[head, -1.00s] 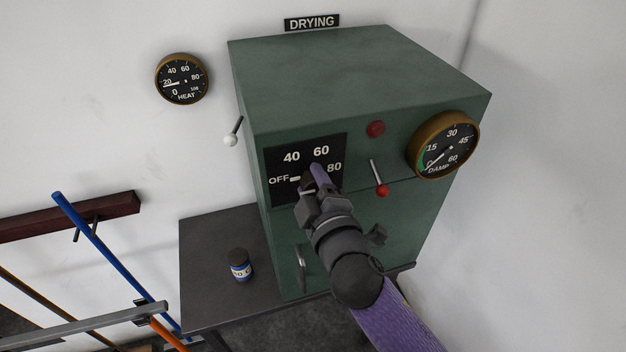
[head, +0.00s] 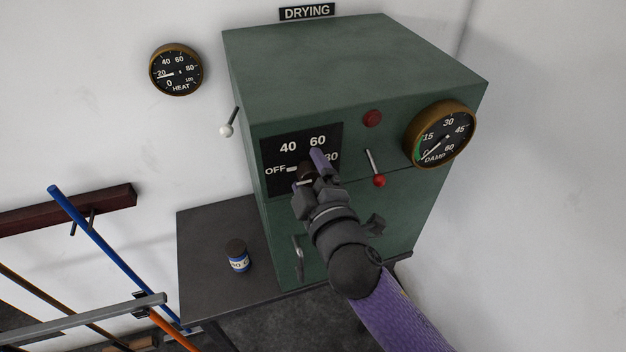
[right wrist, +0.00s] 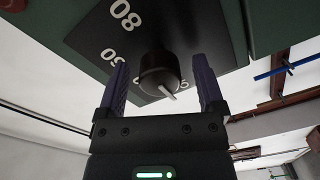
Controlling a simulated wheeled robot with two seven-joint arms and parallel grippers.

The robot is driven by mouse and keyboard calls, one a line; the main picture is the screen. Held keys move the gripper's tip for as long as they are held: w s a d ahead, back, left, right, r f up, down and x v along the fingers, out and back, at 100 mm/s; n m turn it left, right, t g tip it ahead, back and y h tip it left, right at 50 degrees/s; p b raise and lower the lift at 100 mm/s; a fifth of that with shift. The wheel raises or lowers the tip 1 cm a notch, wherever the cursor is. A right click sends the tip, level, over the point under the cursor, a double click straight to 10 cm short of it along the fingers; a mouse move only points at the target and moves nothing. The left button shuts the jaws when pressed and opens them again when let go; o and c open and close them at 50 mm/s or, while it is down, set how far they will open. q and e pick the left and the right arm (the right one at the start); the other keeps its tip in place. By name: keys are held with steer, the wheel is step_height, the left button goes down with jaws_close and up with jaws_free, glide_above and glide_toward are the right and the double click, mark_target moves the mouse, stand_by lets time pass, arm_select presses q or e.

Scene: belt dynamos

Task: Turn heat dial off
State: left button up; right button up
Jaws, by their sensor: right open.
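The heat dial is a dark round knob (right wrist: 158,70) with a white pointer on a black plate (head: 276,184). The plate is on the green drying cabinet (head: 345,65) and is marked OFF, 40, 60 and 80. In the head view a white mark shows beside OFF, and my gripper hides much of the knob. My right gripper (head: 312,168) is at the dial; in the right wrist view (right wrist: 160,78) it is open, with one purple finger on each side of the knob. A gap shows around the knob, so it is not clamped. My left gripper is out of view.
A red-tipped lever (head: 376,170), a red button (head: 373,118) and a damp gauge (head: 440,134) are right of the dial. A white-knobbed lever (head: 228,124) and a heat gauge (head: 175,69) reading about 20 are left. A small jar (head: 237,256) stands on the dark table (head: 205,230).

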steer(key=b+v, duration=0.1)
steer(key=v, duration=0.8)
steer(key=shift+s+b, duration=0.35)
steer(key=shift+b, duration=0.05)
steer(key=shift+d, duration=0.1)
